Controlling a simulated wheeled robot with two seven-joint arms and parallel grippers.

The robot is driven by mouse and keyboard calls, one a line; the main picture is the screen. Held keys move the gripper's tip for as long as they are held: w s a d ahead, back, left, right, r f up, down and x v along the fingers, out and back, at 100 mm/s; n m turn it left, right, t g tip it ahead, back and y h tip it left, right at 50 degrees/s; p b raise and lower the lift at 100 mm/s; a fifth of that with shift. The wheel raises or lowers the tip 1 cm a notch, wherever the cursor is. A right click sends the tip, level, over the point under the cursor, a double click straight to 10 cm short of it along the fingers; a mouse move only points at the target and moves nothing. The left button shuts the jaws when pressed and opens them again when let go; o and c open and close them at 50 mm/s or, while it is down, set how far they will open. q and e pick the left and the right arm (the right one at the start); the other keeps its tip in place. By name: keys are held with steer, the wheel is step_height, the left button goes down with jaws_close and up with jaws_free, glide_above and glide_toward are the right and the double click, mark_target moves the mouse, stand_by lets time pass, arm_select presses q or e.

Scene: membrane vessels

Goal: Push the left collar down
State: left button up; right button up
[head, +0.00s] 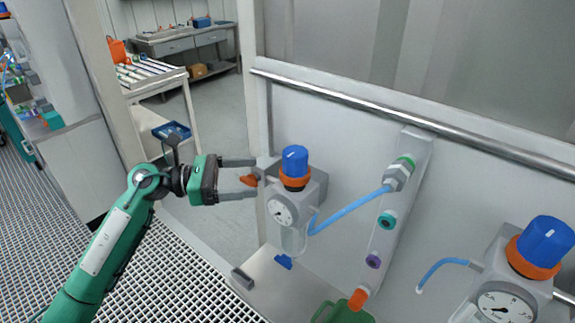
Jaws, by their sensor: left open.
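The left vessel unit (312,188) is mounted on the wall panel, with a blue knob (295,160) on top. An orange collar (295,178) rings the unit just under the knob. A round gauge (281,211) is on its front. My left gripper (256,178) is open, with its fingers pointing right at the unit's left side. My right gripper is out of view.
A blue hose (347,209) runs from the left unit to a fitting (397,176) on a port strip. A second unit with a blue knob (545,241) and orange collar (531,258) is at right. A metal rail (400,116) crosses above. A green container (340,314) is below.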

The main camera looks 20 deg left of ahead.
mark_target(282, 171)
arm_select(q)
steer(key=p+x, duration=0.3)
steer(key=x, duration=0.5)
steer(key=shift+r, duration=0.1)
steer(key=shift+w+d+p, duration=0.3)
steer(key=shift+d, duration=0.2)
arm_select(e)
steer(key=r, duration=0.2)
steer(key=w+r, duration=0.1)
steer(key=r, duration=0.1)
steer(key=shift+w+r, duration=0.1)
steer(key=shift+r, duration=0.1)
arm_select(q)
steer(key=c, duration=1.4)
steer(key=f+b, duration=0.2)
steer(key=b, duration=0.1)
steer(key=shift+r, duration=0.1)
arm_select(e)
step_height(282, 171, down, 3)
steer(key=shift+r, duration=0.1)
